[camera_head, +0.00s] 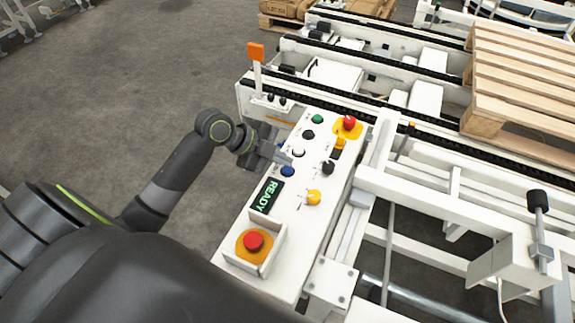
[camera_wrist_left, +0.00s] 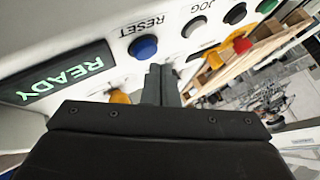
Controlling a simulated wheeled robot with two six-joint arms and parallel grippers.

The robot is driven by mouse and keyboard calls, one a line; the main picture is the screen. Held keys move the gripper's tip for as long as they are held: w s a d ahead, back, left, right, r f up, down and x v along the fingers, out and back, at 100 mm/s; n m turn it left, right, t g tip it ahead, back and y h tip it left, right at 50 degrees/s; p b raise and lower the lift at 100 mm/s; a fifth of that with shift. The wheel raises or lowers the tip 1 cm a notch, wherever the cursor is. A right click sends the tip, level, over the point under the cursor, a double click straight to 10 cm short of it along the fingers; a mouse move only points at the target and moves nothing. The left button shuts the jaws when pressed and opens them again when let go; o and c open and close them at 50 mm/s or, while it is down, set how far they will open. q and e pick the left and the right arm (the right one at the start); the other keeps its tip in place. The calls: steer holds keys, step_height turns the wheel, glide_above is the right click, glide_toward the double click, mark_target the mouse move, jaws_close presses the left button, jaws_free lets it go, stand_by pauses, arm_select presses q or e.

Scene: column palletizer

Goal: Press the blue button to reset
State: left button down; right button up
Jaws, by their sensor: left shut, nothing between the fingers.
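The blue button (camera_head: 287,171) sits on the white control panel (camera_head: 290,221), just above the green READY display (camera_head: 268,194). In the left wrist view the blue button (camera_wrist_left: 143,47) has the label RESET beside it. My left gripper (camera_head: 284,157) is shut and empty, with its fingertips over the panel close to the blue button and the white button (camera_head: 298,153). In the left wrist view the shut fingers (camera_wrist_left: 160,84) point at the panel just below and right of the blue button. Contact with the panel cannot be told. My right gripper is not in view.
The panel also has a green button (camera_head: 317,119), a black button (camera_head: 308,135), a black knob (camera_head: 328,167), a yellow knob (camera_head: 314,197) and red emergency buttons (camera_head: 253,240) (camera_head: 349,122). Conveyor rails and a wooden pallet stack (camera_head: 515,85) lie to the right.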

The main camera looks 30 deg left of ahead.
mark_target(283, 169)
arm_select(q)
steer(key=shift+r, duration=0.15)
step_height(283, 169, up, 5)
steer(key=p, duration=0.4)
stand_by(0.5)
stand_by(0.4)
